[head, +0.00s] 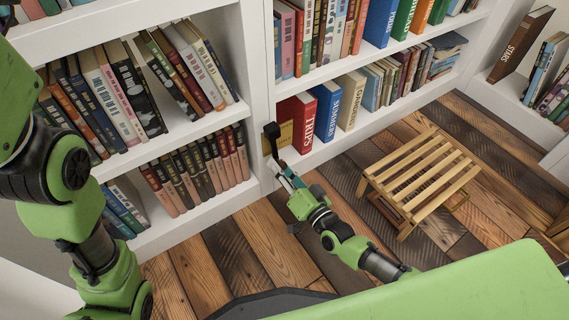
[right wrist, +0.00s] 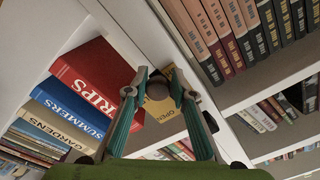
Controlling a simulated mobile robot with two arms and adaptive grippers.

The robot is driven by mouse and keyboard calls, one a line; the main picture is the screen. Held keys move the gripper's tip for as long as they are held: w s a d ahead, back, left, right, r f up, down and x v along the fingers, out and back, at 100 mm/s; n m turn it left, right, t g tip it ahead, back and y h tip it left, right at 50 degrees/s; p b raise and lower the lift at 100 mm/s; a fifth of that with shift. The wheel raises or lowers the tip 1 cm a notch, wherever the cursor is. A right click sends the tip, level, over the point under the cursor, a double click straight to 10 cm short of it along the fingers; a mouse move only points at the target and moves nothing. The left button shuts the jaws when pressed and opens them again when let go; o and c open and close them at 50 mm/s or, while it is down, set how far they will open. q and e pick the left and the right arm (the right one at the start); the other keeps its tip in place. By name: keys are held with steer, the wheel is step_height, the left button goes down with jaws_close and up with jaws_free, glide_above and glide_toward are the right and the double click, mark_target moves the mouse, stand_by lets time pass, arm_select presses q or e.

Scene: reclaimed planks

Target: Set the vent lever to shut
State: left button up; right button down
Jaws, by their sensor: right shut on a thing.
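The vent lever (head: 271,131) is a dark handle on the white bookcase upright, beside a yellow plate (head: 286,134). In the right wrist view the yellow plate (right wrist: 163,108) shows the word OPEN. My right gripper (head: 278,165) reaches up to the lever from below. In the right wrist view its teal fingers (right wrist: 158,88) are closed around the lever's dark rounded end (right wrist: 157,91). The fingers hide part of the lever and plate, and I cannot read a shut mark. My left arm stands at the left, with no clear view of its gripper.
White bookcases full of books surround the lever. A red book (head: 299,122) stands close to its right, and the lower-left shelf (head: 197,219) is close on the left. A slatted wooden stool (head: 420,178) stands on the plank floor at the right.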

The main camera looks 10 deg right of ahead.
steer(key=shift+w+r+m, duration=0.1)
steer(key=shift+r+m, duration=0.2)
steer(key=shift+m, duration=0.2)
steer(key=c, duration=1.8)
jaws_free()
steer(key=shift+c, duration=0.2)
steer(key=shift+o, duration=0.3)
steer(key=shift+f, duration=0.1)
steer(key=shift+a, duration=0.1)
steer(key=v, duration=1.2)
